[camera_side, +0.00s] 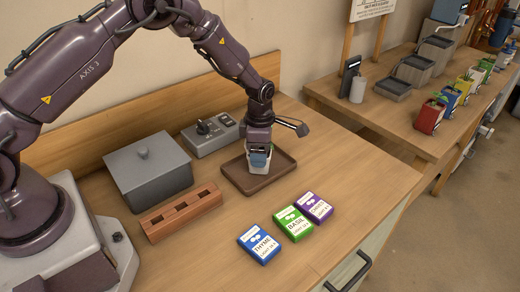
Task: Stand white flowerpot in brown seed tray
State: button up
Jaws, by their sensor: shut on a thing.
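The brown seed tray (273,179) lies flat on the wooden bench, a shallow tray with a low rim. I cannot tell whether the pot's base touches the tray floor.
Blue (259,245), green (294,223) and purple (314,207) seed packets lie in front of the tray. A grey lidded box (148,175), a reddish-brown slotted block (181,214) and a grey control unit (211,134) stand to its left. The bench right of the tray is clear.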

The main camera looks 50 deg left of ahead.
jog(key=o, duration=1)
jog(key=shift+f, duration=0.15)
jog(key=shift+c, duration=0.2)
jog(key=s+r+m+t, duration=0.1)
jog(key=s+r+m, duration=0.15)
jog(key=r, duration=0.85)
jog(key=s+r+m, duration=0.2)
jog(key=r+m, duration=0.1)
jog(key=r, duration=0.8)
jog(key=s+r+m+t, duration=0.2)
jog(key=s+r+m, duration=0.2)
jog(key=s+m, duration=0.6)
jog(key=s+r+m+t, duration=0.2)
jog(key=s+r+m, duration=0.3)
jog(key=s+m, duration=0.6)
jog(key=shift+s+d+t, duration=0.2)
jog(key=shift+s+t, duration=0.1)
jog(key=shift+s, duration=0.75)
